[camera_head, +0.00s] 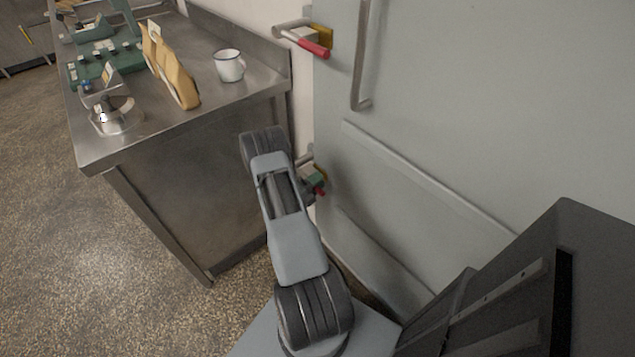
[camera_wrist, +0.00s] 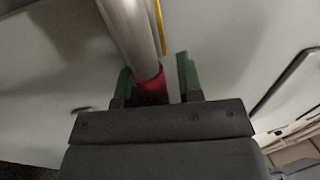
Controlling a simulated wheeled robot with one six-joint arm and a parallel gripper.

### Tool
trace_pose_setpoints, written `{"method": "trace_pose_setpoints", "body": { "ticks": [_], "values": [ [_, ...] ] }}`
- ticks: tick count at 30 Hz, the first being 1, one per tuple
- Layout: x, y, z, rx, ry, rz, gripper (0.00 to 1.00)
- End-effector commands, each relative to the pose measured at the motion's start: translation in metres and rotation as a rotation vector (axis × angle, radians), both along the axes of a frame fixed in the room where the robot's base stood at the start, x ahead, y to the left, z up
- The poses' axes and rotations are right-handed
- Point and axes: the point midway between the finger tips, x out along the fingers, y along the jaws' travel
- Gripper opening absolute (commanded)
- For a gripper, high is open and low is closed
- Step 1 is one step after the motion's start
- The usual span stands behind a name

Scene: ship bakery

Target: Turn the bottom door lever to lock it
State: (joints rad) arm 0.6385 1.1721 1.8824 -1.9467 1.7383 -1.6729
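The bottom door lever (camera_head: 320,191) shows only as a bit of red low on the pale door's left edge, mostly hidden behind my arm and gripper. In the wrist view the lever's red grip (camera_wrist: 152,90) and its steel bar (camera_wrist: 130,28) run between my two green fingers. My gripper (camera_wrist: 154,72) is open around the red grip. A gap shows between the grip and the right finger; the left finger is close to the grip, and I cannot tell whether it touches. In the head view my gripper (camera_head: 314,177) is at the lever, beyond my arm.
An upper lever (camera_head: 312,46) with a red grip sits higher on the door (camera_head: 470,90), near a long vertical handle (camera_head: 359,60). A steel counter (camera_head: 215,105) stands left of my arm, bearing a white mug (camera_head: 229,66), paper bags (camera_head: 168,68) and a scale. Floor (camera_head: 90,240) is clear at left.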

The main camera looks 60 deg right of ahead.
Motion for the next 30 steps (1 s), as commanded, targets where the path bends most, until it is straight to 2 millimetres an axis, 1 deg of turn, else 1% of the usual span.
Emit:
{"method": "trace_pose_setpoints", "body": {
  "ticks": [1,3,4,11,14,17,24,30],
  "values": [
    [0.0,0.0,0.0,0.001,-0.001,0.0,0.39],
    [0.0,0.0,0.0,0.0,-0.002,0.0,0.46],
    [0.0,0.0,0.0,0.0,-0.002,0.0,0.47],
    [0.0,0.001,-0.001,0.001,-0.003,0.001,0.47],
    [0.002,0.007,-0.002,0.002,-0.003,0.002,0.47],
    [0.007,0.02,-0.005,0.002,-0.003,0.003,0.47],
    [0.02,0.067,-0.015,0.002,-0.001,0.006,0.47],
    [0.03,0.101,-0.022,0.001,-0.002,0.005,0.47]
  ]
}}
